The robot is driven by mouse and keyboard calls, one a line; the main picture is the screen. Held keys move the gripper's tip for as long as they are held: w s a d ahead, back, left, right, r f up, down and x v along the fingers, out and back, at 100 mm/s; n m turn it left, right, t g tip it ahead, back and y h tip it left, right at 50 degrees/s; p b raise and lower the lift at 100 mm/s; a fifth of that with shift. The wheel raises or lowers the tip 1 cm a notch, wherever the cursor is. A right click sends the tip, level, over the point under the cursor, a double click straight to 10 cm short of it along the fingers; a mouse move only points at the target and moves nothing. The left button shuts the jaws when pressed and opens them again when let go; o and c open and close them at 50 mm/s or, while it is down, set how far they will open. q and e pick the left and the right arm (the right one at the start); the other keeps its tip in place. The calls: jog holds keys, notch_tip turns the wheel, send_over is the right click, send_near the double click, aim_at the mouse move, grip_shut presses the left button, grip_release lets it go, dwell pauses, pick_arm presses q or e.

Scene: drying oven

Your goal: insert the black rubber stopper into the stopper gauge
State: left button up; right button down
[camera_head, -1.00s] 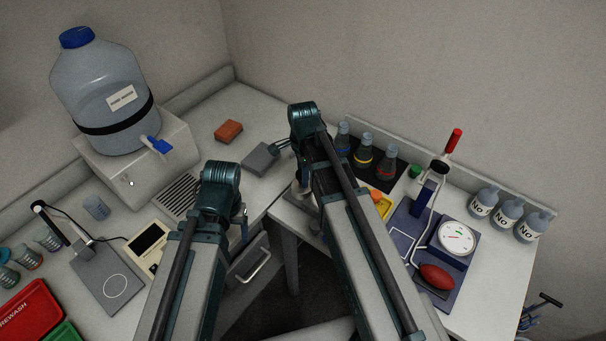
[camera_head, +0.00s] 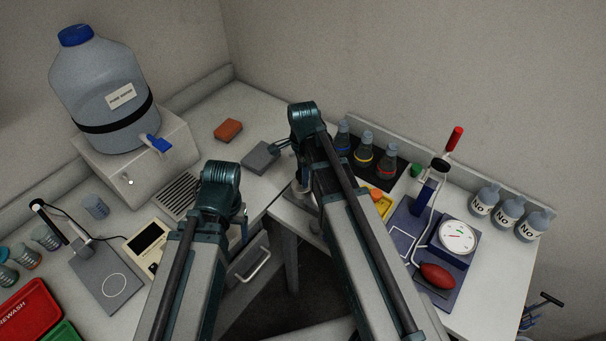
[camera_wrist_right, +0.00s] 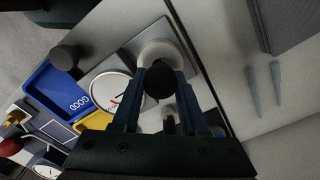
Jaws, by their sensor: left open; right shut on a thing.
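In the right wrist view my right gripper (camera_wrist_right: 160,76) is shut on the black rubber stopper (camera_wrist_right: 158,88). Just beyond the stopper is a pale round part on a grey metal plate (camera_wrist_right: 145,38), with a white dial (camera_wrist_right: 112,92) beside it. I take this to be the stopper gauge. I cannot tell whether the stopper touches the pale part. In the head view the gauge's base (camera_head: 296,198) shows partly behind my right arm, which hides the right gripper. My left gripper (camera_head: 243,211) is open, mostly hidden under its wrist, and apart from the gauge.
A blue tray (camera_wrist_right: 62,92) and a dark grey cylinder (camera_wrist_right: 65,58) stand near the dial. Flasks (camera_head: 365,158) and a blue pump stand (camera_head: 402,228) are to the right. A grey block (camera_head: 262,157) and an orange block (camera_head: 228,130) lie on the left bench. A gap separates the benches.

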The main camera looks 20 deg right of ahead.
jog(key=shift+f+b, duration=0.75)
jog(key=shift+b, duration=0.05)
dwell(0.5)
grip_release()
jog(key=shift+r, duration=0.15)
dwell(0.3)
notch_tip(320, 180, up, 8)
jog(key=p, duration=0.8)
jog(key=shift+f, duration=0.2)
dwell(0.3)
notch_tip(320, 180, down, 7)
jog(key=b, duration=0.6)
jog(key=shift+r+b, duration=0.15)
jog(key=shift+b, duration=0.25)
jog(key=shift+r, duration=0.15)
